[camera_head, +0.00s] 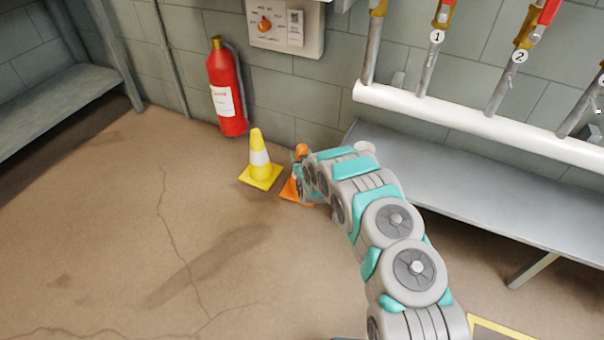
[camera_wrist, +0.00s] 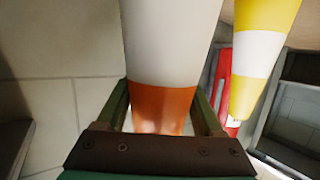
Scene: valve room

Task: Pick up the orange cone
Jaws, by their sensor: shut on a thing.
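The orange cone (camera_head: 289,190) stands on the floor by the wall, mostly hidden behind my arm in the head view. Its orange tip and part of its base show there. In the wrist view the cone (camera_wrist: 170,45) fills the middle, with a white band and an orange part between my fingers. My gripper (camera_wrist: 163,112) is shut on the cone, with one finger on each side. I cannot tell whether its base is off the floor.
A yellow cone (camera_head: 260,165) with a white band stands just left of the orange cone. A red fire extinguisher (camera_head: 226,90) is by the wall. A grey bench (camera_head: 460,180) is at the right under a white pipe (camera_head: 470,119). The floor at the left is clear.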

